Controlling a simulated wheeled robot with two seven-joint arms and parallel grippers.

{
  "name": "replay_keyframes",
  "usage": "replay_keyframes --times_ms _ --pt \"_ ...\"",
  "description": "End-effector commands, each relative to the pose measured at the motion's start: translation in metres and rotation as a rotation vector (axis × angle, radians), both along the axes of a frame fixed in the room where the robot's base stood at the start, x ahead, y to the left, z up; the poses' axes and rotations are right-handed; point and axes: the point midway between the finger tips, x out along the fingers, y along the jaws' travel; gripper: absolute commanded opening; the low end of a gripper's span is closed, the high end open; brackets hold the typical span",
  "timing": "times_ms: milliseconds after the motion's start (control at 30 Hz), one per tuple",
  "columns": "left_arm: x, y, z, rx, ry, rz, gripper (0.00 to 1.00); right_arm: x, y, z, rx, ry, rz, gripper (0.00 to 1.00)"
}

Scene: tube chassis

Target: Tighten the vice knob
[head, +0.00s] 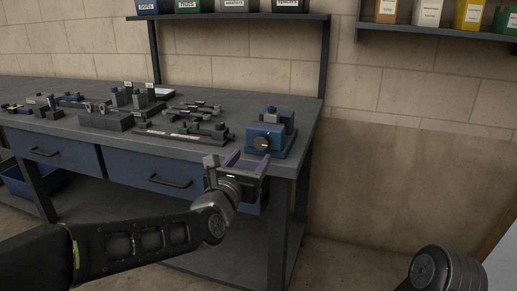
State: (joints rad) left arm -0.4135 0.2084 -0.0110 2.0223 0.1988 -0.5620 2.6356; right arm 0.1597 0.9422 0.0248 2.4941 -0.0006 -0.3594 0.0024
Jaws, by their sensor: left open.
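A blue vice (280,133) sits on the right front corner of the workbench. Its round dark knob (262,143) faces the front of the bench. My left gripper (247,160) is in front of the vice, a little below the knob. Its two fingers with purple inner faces are spread apart and point toward the vice. I see nothing between them, and they look apart from the knob. Of my right arm only a rounded dark link shows at the bottom right; my right gripper is out of the picture.
The grey workbench (50,86) holds several dark fixtures and tools to the left of the vice. Blue drawers (150,172) with handles face the front. A shelf (240,16) with labelled bins stands above. Wall and open floor lie to the right.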

Motion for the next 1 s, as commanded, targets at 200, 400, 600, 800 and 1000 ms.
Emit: replay_keyframes --times_ms 200,400,600,800,1000 --pt "0.031 -0.010 0.000 0.001 0.001 0.000 0.59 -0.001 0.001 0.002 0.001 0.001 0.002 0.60" --pt "0.057 -0.019 -0.001 0.002 0.000 -0.001 0.59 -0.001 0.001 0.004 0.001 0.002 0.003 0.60" --pt "0.065 -0.021 0.000 0.001 0.000 0.000 0.59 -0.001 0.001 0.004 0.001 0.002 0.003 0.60" --pt "0.065 -0.021 0.000 0.001 0.000 0.000 0.58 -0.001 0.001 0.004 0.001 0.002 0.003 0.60" --pt "0.065 -0.021 0.000 0.001 0.000 0.000 0.42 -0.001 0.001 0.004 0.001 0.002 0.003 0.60"
